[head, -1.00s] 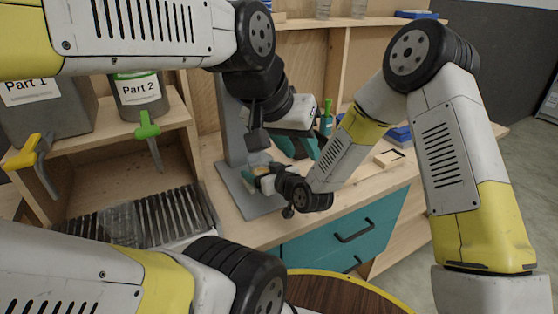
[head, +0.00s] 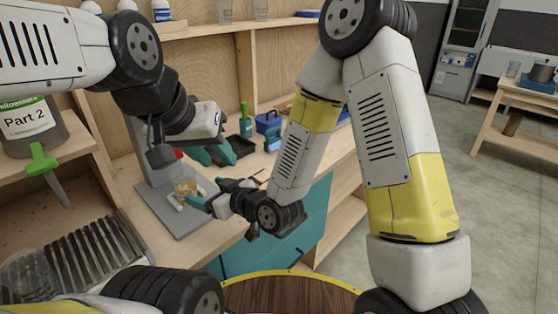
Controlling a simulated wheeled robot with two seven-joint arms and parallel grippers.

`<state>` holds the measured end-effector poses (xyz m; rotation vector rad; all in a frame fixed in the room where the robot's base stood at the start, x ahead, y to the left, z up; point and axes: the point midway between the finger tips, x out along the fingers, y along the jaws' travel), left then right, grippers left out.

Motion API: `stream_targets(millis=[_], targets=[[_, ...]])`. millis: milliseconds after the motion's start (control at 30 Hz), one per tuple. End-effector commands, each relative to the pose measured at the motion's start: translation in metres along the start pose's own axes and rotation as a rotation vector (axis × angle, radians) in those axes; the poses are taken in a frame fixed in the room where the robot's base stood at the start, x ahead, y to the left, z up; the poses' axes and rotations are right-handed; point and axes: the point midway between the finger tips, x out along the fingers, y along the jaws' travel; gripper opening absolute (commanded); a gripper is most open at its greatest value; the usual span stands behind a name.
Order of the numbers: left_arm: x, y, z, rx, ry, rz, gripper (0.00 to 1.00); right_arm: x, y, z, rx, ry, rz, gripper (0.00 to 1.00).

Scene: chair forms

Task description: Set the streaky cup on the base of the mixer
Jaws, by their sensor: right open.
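The mixer stands on the bench, with a flat grey base (head: 187,222) and an upright column. The streaky cup (head: 185,187), pale amber, appears to stand on this base in front of the column; its lower part is partly hidden. My right gripper (head: 196,203) is open just to the right of and below the cup, apparently apart from it.
A slatted rack (head: 88,255) is at the lower left. Open floor lies at the right.

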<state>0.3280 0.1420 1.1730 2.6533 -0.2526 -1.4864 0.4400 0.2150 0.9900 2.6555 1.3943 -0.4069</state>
Motion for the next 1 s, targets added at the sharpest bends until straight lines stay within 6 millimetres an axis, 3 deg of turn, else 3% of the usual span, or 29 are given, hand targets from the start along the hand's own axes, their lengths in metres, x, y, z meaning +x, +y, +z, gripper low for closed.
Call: stream_targets(millis=[167,267,367,500,700,833,1000], targets=[[0.0,0.0,0.0,0.0,0.0,0.0,0.36,-0.004,0.014,-0.006,-0.011,-0.025,0.023,0.79],[0.0,0.0,0.0,0.0,0.0,0.0,0.36,-0.017,0.041,-0.018,-0.022,-0.082,0.071,0.79],[0.0,0.0,0.0,0.0,0.0,0.0,0.36,-0.043,0.079,-0.032,-0.017,-0.168,0.151,0.79],[0.0,0.0,0.0,0.0,0.0,0.0,0.36,-0.098,0.126,-0.05,0.035,-0.292,0.277,0.79],[0.0,0.0,0.0,0.0,0.0,0.0,0.36,-0.2,0.164,-0.071,0.191,-0.434,0.45,0.79],[0.0,0.0,0.0,0.0,0.0,0.0,0.36,-0.272,0.163,-0.079,0.329,-0.5,0.538,0.79],[0.0,0.0,0.0,0.0,0.0,0.0,0.36,-0.348,0.139,-0.08,0.504,-0.556,0.601,0.79]])
